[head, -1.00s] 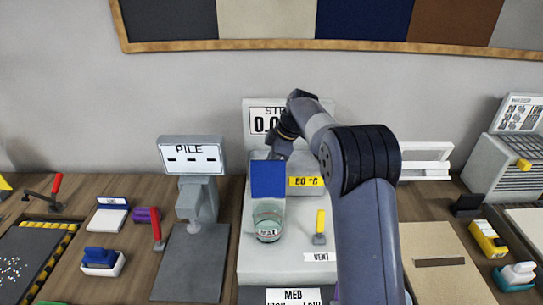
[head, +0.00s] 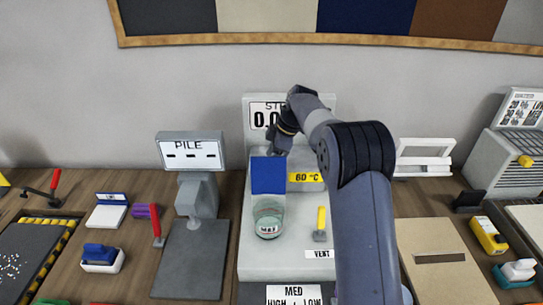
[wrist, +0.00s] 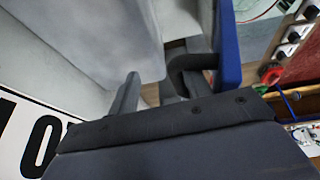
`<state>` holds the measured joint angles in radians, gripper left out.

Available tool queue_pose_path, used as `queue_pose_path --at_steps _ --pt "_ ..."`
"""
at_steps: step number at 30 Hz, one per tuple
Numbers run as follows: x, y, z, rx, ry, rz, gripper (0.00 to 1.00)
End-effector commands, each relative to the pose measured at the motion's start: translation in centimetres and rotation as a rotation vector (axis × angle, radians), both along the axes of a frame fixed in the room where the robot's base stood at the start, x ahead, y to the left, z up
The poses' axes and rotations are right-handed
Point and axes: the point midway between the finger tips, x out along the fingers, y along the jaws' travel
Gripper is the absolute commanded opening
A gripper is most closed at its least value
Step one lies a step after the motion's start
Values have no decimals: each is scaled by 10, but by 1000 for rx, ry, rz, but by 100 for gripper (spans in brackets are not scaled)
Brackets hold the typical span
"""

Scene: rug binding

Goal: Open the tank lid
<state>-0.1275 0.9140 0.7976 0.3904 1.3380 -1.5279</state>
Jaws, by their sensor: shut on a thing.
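The tank lid (head: 268,176) is a blue panel standing raised, roughly upright, at the back of the round glass tank (head: 269,219), whose top is uncovered. A dark label with a greenish base shows through the tank. My gripper (head: 276,150) is at the lid's top edge, shut on it; the fingertips are partly hidden behind the lid. In the wrist view the lid (wrist: 229,48) shows as a blue edge beside the dark fingers.
The tank stands on a grey machine (head: 258,262) with a yellow 60 °C label (head: 305,177) and a yellow-handled vent lever (head: 321,222) to the right. A PILE gauge (head: 190,155) stands to the left. A tan board (head: 440,250) lies to the right.

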Motion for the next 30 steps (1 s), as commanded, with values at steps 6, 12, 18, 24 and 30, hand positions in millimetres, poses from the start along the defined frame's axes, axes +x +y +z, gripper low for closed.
queue_pose_path --at_steps 6,12,18,24,30 --pt "3 -1 2 0 -12 -5 34" --pt "3 -3 8 1 -16 -5 34" --pt "1 -17 41 1 -22 -7 34" --pt "-4 -31 77 0 -15 -5 34" --pt "-7 -40 98 0 -8 -2 34"
